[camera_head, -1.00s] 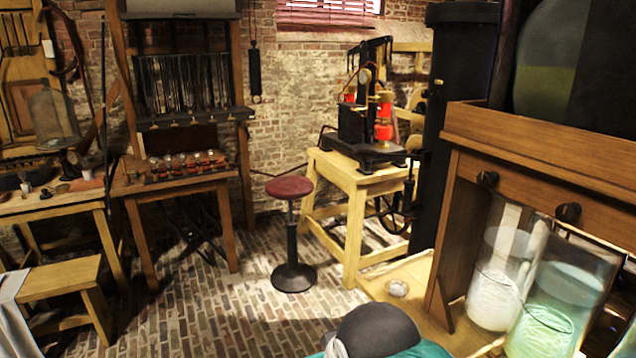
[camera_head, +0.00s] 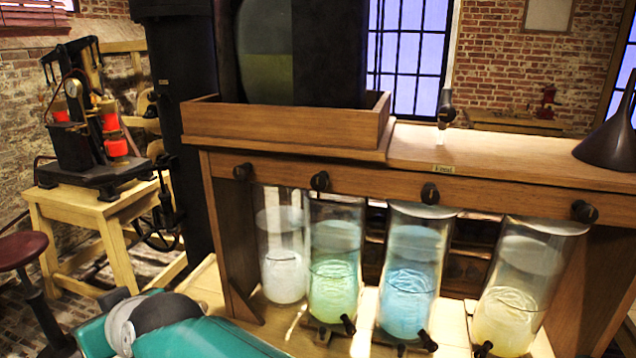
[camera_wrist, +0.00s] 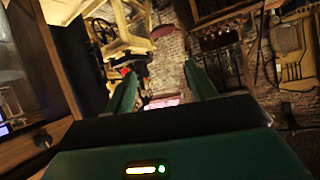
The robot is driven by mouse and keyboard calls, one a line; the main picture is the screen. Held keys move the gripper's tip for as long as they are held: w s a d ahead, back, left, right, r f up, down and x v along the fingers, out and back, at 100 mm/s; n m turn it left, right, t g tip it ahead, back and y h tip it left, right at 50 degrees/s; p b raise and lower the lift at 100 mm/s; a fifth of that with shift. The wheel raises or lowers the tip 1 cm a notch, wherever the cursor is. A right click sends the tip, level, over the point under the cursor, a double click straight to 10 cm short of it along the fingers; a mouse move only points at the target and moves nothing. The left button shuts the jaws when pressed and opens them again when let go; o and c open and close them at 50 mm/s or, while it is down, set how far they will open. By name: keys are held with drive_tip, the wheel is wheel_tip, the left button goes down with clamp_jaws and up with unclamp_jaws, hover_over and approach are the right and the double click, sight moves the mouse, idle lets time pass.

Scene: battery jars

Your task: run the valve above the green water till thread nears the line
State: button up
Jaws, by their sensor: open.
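The jar of green water (camera_head: 333,285) stands second from left in a row of glass jars in the head view. A dark round valve knob (camera_head: 320,181) sits on the wooden beam directly above it. A small dark tap (camera_head: 348,325) is low at the jar's front. I cannot make out a thread or a marked line on the jar. My gripper (camera_wrist: 161,92) shows in the wrist view with its two green fingers spread and nothing between them. It is outside the head view and apart from the jars.
Jars of whitish (camera_head: 283,275), blue (camera_head: 408,295) and yellow (camera_head: 508,310) water flank the green one, under similar knobs. A wooden tray (camera_head: 285,120) and a dark funnel (camera_head: 608,145) sit on the bench top. A red stool (camera_head: 22,250) and machine table (camera_head: 95,205) stand left.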

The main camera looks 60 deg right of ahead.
drive_tip(key=w+d+r+m+t+h, duration=0.1)
drive_tip(key=d+r+m+h, duration=0.15)
drive_tip(key=d, duration=0.35)
drive_tip(key=m+g+h, duration=1)
drive_tip(key=m+h, duration=0.1)
drive_tip(key=h, duration=0.3)
approach(317, 184)
drive_tip(key=d, duration=0.3)
drive_tip(key=w+d, duration=0.1)
drive_tip(key=d, duration=0.7)
drive_tip(key=shift+w, duration=0.4)
drive_tip(key=c, duration=1)
